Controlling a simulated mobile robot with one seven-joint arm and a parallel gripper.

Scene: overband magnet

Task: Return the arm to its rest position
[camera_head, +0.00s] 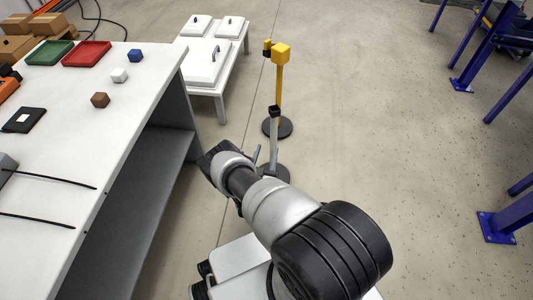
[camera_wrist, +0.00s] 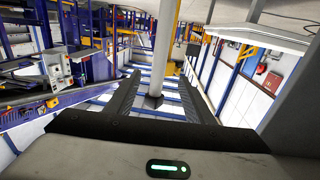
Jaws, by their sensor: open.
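My gripper (camera_wrist: 159,80) shows in the wrist view with its two dark fingers spread apart, open. No object is held between them. A pale upright pole (camera_wrist: 163,45) shows beyond, in line with the gap. In the head view my arm (camera_head: 285,215) reaches from the lower right up and to the left, over the floor right of the white table. Its far end is dark and bent, and the fingers are hard to make out there.
A yellow post (camera_head: 279,85) stands beyond my arm. Blue frames (camera_head: 485,55) stand right; floor between is clear.

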